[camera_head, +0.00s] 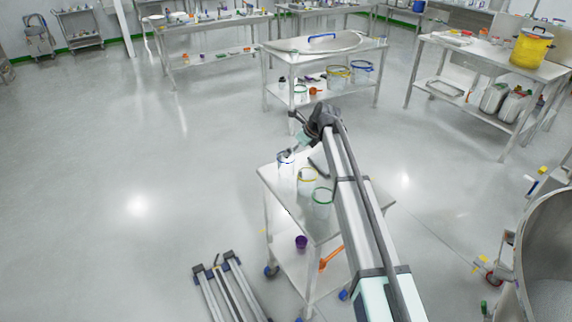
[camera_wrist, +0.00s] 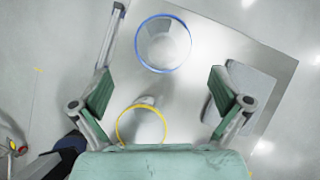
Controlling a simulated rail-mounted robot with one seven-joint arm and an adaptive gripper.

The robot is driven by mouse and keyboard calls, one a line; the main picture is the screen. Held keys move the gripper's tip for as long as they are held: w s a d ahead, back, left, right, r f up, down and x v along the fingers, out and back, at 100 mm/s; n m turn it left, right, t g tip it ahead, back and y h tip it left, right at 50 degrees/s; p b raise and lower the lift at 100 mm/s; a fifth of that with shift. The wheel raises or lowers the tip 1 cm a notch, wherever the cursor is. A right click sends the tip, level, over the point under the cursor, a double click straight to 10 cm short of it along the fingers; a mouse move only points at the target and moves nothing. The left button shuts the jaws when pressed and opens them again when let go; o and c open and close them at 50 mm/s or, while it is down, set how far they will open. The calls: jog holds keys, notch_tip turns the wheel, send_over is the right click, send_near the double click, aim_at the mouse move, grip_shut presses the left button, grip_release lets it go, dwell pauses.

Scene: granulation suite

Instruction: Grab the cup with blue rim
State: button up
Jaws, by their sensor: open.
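The clear cup with the blue rim (camera_head: 286,171) stands upright at the far left corner of a small steel cart (camera_head: 278,192). In the wrist view the blue-rimmed cup (camera_wrist: 163,48) is seen from above, top centre, just ahead of the fingertips. My gripper (camera_wrist: 160,82) is open and empty, its two green-padded fingers spread wide. In the head view my gripper (camera_head: 298,146) is above the cart's far end, close to the blue-rimmed cup, partly hidden by my arm. The fingers do not touch the cup.
A yellow-rimmed cup (camera_head: 307,181) stands beside the blue one; in the wrist view it (camera_wrist: 142,127) is near my palm. A green-rimmed cup (camera_head: 322,205) stands nearer. A grey flat object (camera_wrist: 258,88) lies by the right finger. A steel table (camera_head: 310,54) stands behind.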

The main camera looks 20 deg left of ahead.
aim_at(286, 165)
jog(key=shift+x, duration=1.45)
jog(key=p+x, duration=0.2)
jog(key=x, duration=0.1)
jog(key=p+x, duration=0.1)
jog(key=x, duration=0.1)
jog(key=shift+w, duration=0.25)
jog(key=c, duration=1.1)
